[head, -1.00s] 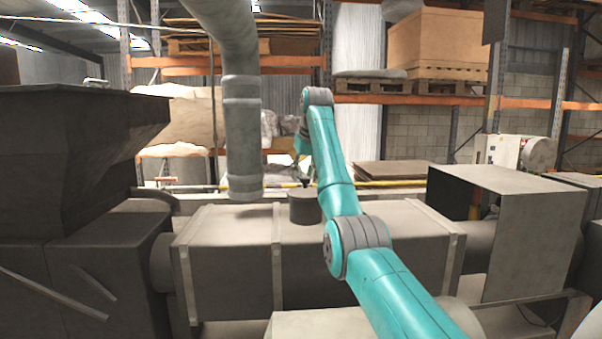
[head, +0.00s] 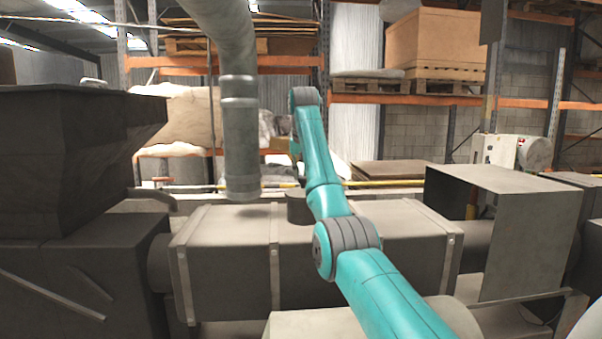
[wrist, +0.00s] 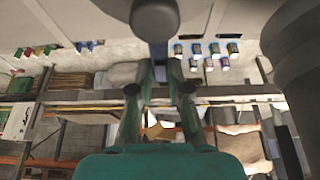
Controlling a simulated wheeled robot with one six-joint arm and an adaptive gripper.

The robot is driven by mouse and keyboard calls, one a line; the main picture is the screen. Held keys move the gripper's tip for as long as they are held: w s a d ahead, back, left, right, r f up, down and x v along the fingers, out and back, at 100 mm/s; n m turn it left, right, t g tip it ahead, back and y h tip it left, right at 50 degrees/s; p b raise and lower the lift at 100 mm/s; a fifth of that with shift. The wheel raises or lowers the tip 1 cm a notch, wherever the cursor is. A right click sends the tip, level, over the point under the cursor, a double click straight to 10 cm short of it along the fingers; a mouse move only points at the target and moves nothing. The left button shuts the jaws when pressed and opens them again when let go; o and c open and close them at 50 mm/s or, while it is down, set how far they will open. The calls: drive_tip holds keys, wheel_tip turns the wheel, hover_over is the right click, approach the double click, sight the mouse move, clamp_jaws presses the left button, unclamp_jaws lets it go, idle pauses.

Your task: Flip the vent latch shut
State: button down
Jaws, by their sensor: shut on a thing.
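In the wrist view my gripper (wrist: 160,72) reaches up the picture, its two fingers close around a narrow dark stem. The stem joins a dark grey rounded piece (wrist: 155,16) at the top edge, which looks like the vent latch. Its exact tilt is hard to tell. In the head view a short dark cylindrical vent stub (head: 299,208) stands on top of the long grey barrel housing (head: 375,240). My teal arm passes in front of the stub's right side and hides the gripper and latch there.
A thick grey pipe (head: 240,140) hangs just left of my arm, above the housing. A dark hopper (head: 75,140) stands at the far left, and an open metal box (head: 530,235) at the right. Racks with pallets and a large carton (head: 437,45) stand behind.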

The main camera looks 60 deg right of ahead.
drive_tip(key=c, duration=1.1)
unclamp_jaws()
drive_tip(key=shift+r, duration=5)
